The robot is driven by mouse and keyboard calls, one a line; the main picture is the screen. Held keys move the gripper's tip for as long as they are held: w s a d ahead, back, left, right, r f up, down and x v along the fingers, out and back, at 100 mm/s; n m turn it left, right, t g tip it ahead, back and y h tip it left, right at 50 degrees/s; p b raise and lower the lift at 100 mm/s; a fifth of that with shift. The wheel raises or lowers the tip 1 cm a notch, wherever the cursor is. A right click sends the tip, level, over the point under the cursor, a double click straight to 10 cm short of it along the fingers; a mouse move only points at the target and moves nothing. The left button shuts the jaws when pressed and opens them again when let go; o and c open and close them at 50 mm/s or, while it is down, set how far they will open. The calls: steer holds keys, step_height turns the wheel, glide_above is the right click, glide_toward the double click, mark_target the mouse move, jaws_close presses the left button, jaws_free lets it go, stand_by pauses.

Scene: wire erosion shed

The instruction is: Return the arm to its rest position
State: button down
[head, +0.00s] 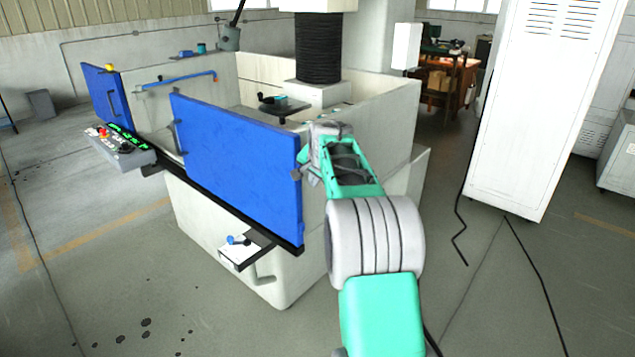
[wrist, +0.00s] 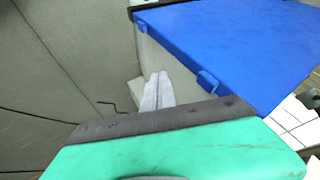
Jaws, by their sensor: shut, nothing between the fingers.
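My arm reaches up from the bottom of the head view, and its end is close to the right edge of the large blue door panel (head: 235,165). My gripper (wrist: 157,80) shows in the wrist view as two pale fingers pressed together with nothing between them. In the head view its fingertips are small and partly hidden by the wrist, so I cannot tell whether they touch the panel. The blue panel also fills the upper right of the wrist view (wrist: 235,45).
The pale machine tank (head: 225,225) stands around the panel. A control box (head: 120,147) with lit green keys is at its left. A small white shelf with a blue handle (head: 239,250) juts out in front. A white cabinet (head: 540,110) stands right. Cables cross the open floor.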

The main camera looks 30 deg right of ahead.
steer(key=d+v, duration=0.1)
steer(key=v, duration=0.3)
steer(key=s+a+f+n+g+y, duration=0.1)
steer(key=s+a+f+n+g, duration=0.25)
steer(key=s+f, duration=0.45)
steer(key=s+a+f+n+g+y, duration=0.15)
steer(key=s+a+f+n, duration=0.25)
steer(key=s+f, duration=0.45)
steer(key=s+a+n+g, duration=0.1)
steer(key=s+a+n, duration=0.2)
steer(key=s+a, duration=1.25)
steer(key=a+r+n+t, duration=0.2)
steer(key=a+r, duration=0.2)
steer(key=r, duration=0.1)
steer(key=shift+s+a, duration=0.15)
steer(key=shift+n, duration=0.25)
